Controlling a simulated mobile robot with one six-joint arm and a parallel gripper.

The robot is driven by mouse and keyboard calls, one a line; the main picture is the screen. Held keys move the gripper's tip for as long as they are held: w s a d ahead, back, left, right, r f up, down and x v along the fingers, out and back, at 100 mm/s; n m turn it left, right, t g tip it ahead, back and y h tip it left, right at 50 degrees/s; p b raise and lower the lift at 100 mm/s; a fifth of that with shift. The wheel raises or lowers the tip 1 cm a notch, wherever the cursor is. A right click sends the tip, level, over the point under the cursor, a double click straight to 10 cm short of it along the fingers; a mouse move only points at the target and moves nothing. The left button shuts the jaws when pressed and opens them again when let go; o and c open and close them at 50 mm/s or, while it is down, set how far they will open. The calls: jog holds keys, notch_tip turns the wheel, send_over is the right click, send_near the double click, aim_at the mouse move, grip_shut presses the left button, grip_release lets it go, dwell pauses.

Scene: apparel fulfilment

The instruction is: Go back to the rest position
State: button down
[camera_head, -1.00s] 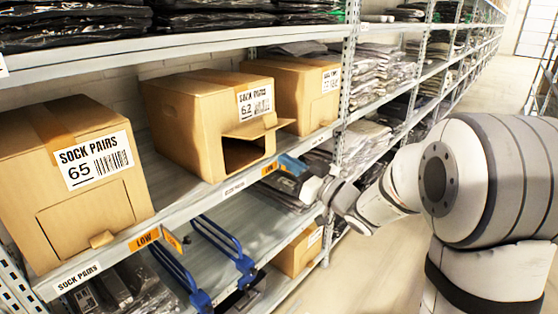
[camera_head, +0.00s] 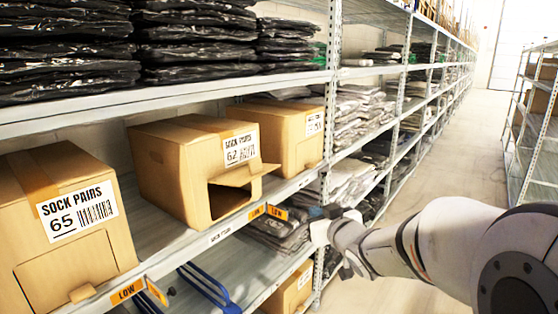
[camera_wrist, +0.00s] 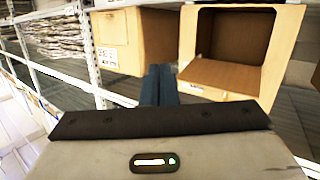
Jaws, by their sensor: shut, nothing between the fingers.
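My gripper (camera_wrist: 158,85) shows in the wrist view with its two dark blue fingers together and nothing between them. In the head view my arm comes in from the right and its wrist end is by the shelf upright; the fingers are mostly hidden there. The open sock box labelled 62 (camera_head: 165,170) stands on the middle shelf, its front flap folded out. In the wrist view an open box (camera_wrist: 228,60) lies just beyond and right of the fingers, apart from them, and looks empty in the part I see.
The metal upright (camera_head: 331,100) is close to my wrist. Bagged clothes (camera_head: 80,45) fill the upper shelf. The aisle floor (camera_head: 450,150) is clear.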

jog(key=s+d+f+m+g+h+p, duration=0.1)
jog(key=s+g, duration=0.5)
jog(key=s, duration=0.7)
jog(key=s+d+f+m+g+h+p, duration=0.2)
jog(key=s+d+f+m+g+h, duration=0.1)
jog(key=s, duration=1.1)
notch_tip(320, 180, down, 2)
jog(key=d+g+h, duration=0.1)
jog(key=g, duration=0.2)
jog(key=shift+s+d+m, duration=0.2)
jog(key=shift+d+m, duration=0.2)
